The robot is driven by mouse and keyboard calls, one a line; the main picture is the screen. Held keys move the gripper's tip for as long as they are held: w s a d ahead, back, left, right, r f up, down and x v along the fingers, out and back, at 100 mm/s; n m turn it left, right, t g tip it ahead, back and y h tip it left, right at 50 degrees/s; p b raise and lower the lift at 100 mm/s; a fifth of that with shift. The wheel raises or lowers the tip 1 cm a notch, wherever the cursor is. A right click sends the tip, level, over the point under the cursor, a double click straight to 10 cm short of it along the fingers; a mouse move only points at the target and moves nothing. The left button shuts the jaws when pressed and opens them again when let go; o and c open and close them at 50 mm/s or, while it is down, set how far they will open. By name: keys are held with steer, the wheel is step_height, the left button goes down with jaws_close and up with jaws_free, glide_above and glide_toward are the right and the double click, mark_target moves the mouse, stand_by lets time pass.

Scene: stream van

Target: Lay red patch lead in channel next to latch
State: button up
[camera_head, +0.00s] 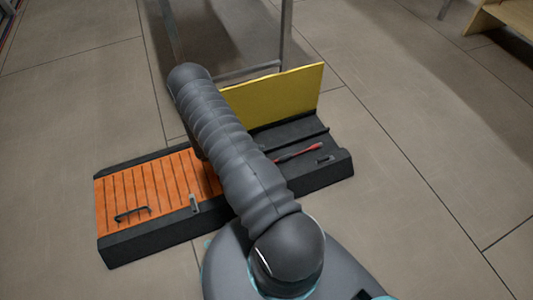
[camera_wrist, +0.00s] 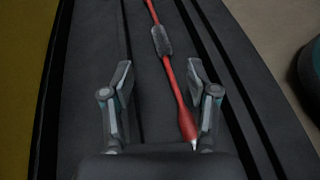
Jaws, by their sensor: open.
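The red patch lead (camera_head: 298,152) lies on the dark right part of a black case (camera_head: 318,178). In the wrist view the lead (camera_wrist: 172,80) runs lengthwise between my fingers, with a grey sleeve (camera_wrist: 162,41) around it and a pale tip at the near end. My gripper (camera_wrist: 159,68) is open, with a finger on each side of the lead and a gap to it. Dark parallel grooves or ridges run along the case on both sides of the lead. A small grey upright piece (camera_head: 194,203), possibly the latch, stands at the orange panel's front edge.
A yellow panel (camera_head: 285,92) stands upright along the case's back edge. An orange slatted panel (camera_head: 150,187) with a black handle (camera_head: 132,214) covers the left part. Metal frame legs (camera_head: 286,35) stand behind.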

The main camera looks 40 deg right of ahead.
steer(key=w+a+r+m+t+y, duration=0.1)
steer(key=a+r+m+y, duration=0.15)
steer(key=r, duration=0.85)
steer(key=a+r+m+t+y, duration=0.15)
steer(key=a+r, duration=0.25)
steer(key=r, duration=0.6)
steer(key=w+a+r+m+y, duration=0.1)
steer(key=a+r+m+y, duration=0.15)
steer(key=r, duration=0.85)
steer(key=s+a+r+m+t+y, duration=0.5)
steer(key=s+a+r+t, duration=0.4)
steer(key=s+a+r, duration=0.6)
steer(key=shift+s+a+f+v, duration=0.3)
steer(key=shift+s+v, duration=0.15)
steer(key=shift+v, duration=2.1)
steer(key=shift+r+m, duration=0.1)
steer(key=shift+m, duration=0.15)
